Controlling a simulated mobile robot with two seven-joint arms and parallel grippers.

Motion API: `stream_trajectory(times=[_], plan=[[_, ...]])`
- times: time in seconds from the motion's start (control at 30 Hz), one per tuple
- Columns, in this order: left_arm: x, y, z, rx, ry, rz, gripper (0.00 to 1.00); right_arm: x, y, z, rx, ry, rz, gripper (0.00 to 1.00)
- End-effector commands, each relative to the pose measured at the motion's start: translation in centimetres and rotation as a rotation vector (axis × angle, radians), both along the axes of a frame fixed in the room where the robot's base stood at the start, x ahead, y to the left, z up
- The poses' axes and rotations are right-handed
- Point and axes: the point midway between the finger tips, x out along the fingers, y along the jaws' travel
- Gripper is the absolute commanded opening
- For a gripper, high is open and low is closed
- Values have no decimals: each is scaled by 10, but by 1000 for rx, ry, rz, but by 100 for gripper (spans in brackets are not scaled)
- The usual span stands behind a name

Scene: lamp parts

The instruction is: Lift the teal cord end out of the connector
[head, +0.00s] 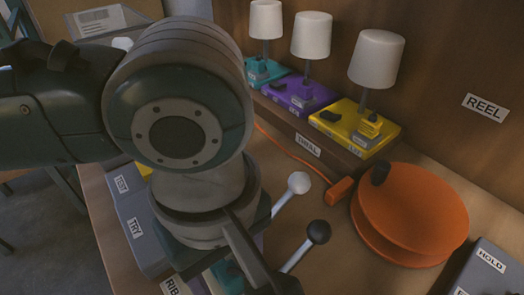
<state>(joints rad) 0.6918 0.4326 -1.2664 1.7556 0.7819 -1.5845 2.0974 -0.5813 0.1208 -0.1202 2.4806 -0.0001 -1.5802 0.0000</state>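My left arm comes in from the left and covers much of the left half of the head view. My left gripper (248,262) points down near the bottom edge; its fingertips are hidden or cut off, so its opening does not show. A small teal patch (224,274) shows beside the gripper; I cannot tell whether it is the teal cord end. The connector cannot be made out behind my arm. A teal lamp base (266,72) with a white shade (266,20) stands at the back. My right gripper is not in view.
Purple (300,93) and yellow (352,128) lamp bases stand beside the teal one. An orange reel (412,215) and orange plug (340,192) lie right. White-knobbed (298,182) and black-knobbed (318,232) levers rise near my gripper. A grey TEST/TRY block (135,215) stands left.

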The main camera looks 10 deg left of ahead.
Motion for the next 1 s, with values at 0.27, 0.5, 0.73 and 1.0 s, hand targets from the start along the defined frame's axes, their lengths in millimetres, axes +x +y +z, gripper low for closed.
stream_trajectory(times=[0.27,0.5,0.73,1.0], plan=[[0,0,0,0,0,0,39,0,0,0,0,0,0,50],[0,0,0,0,0,0,12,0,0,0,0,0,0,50],[0,0,0,0,0,0,0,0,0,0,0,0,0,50],[0,0,0,1,1,0,11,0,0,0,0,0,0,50]])
